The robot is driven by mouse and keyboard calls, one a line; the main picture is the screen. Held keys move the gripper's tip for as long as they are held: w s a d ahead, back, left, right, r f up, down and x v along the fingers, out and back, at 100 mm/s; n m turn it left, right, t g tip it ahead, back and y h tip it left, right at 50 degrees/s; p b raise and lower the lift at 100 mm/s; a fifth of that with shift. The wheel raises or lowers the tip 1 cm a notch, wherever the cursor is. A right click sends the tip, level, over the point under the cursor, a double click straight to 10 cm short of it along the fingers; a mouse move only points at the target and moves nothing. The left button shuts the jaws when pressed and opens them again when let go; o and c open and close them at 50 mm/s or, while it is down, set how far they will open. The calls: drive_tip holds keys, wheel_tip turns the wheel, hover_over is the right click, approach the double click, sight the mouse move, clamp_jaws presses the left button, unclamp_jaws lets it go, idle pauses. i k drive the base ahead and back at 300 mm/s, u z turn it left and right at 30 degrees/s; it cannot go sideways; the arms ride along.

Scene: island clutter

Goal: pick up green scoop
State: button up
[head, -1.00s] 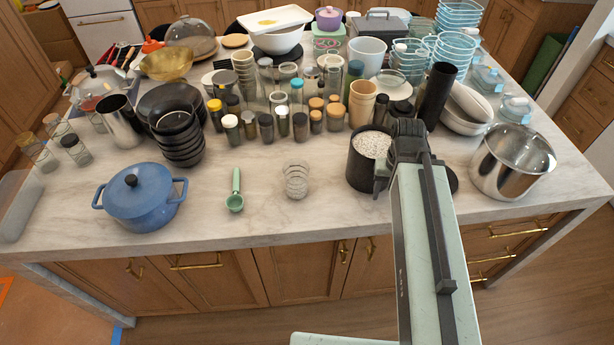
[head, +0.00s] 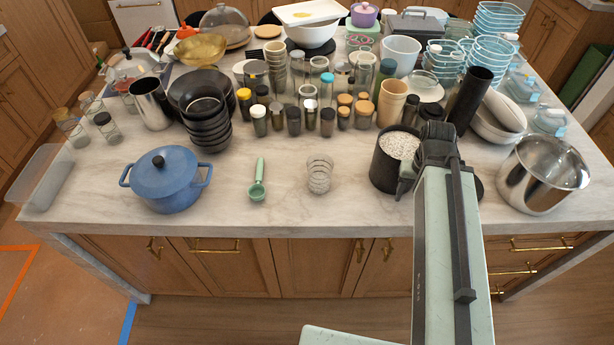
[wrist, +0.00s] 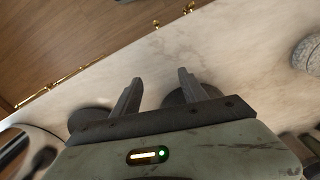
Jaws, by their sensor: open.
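The green scoop (head: 258,182) lies on the island counter near its front edge, between the blue pot and a clear ribbed glass. Its handle points away from me and its bowl faces the front edge. My gripper (wrist: 158,92) shows in the wrist view with its two dark fingers spread apart and nothing between them. In the head view my arm reaches over the right part of the counter, well to the right of the scoop, and mostly hides the gripper. The scoop does not show in the wrist view.
A blue lidded pot (head: 166,180) stands left of the scoop, the clear ribbed glass (head: 319,174) right of it. A black canister (head: 386,168) and a steel pot (head: 541,176) stand near my arm. Several jars and stacked black bowls (head: 207,125) crowd behind. Counter around the scoop is bare.

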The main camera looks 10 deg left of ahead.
sight(256, 193)
drive_tip(key=k, duration=0.5)
drive_tip(key=u, duration=3.35)
drive_tip(key=i, duration=2.55)
drive_tip(key=z, duration=2.3)
